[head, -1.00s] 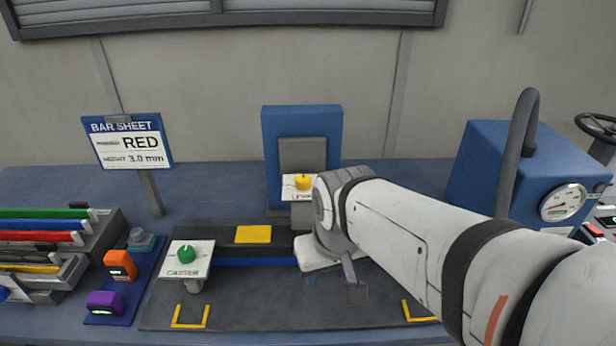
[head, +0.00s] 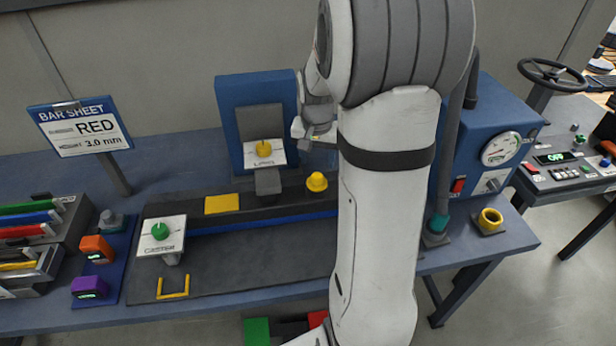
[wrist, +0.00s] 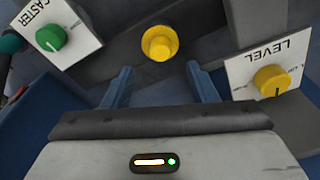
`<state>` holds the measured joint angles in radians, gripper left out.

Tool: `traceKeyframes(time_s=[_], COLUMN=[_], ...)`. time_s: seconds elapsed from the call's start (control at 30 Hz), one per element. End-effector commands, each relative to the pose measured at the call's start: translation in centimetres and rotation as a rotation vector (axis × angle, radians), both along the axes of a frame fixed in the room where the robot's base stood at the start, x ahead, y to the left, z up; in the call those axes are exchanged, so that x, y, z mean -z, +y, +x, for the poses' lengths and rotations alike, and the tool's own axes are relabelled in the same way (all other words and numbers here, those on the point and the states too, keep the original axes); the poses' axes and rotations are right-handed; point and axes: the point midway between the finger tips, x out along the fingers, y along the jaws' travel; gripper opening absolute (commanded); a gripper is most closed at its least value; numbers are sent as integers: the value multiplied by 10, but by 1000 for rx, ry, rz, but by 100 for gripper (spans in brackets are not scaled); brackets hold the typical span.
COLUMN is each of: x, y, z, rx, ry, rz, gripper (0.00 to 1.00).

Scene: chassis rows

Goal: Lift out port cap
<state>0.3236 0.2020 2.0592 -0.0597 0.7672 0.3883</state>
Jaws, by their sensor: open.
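A round yellow cap (head: 316,182), which I take to be the port cap, sits on the dark bar right of the yellow knob plate. In the wrist view the yellow cap (wrist: 160,43) lies beyond my fingertips, roughly centred between them. My gripper (wrist: 160,82) is open, with nothing between its two blue fingers. In the head view my gripper is above and behind the cap, largely hidden by my white arm.
The LEVEL plate with its yellow knob (wrist: 272,81) is close to the right finger. A CASTER plate with a green knob (wrist: 50,38) is at upper left. In the head view, a yellow ring (head: 490,220) stands at the bench's right. My arm hides the fixture's right side.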

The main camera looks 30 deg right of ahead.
Motion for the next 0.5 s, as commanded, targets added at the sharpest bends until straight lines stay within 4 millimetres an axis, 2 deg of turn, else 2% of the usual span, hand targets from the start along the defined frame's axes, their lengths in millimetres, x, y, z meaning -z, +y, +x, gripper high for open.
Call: traceKeyframes(time_s=[0.5], x=[61], y=[-5], z=[9], rx=[-1], ry=[4], rz=[2], gripper=[52])
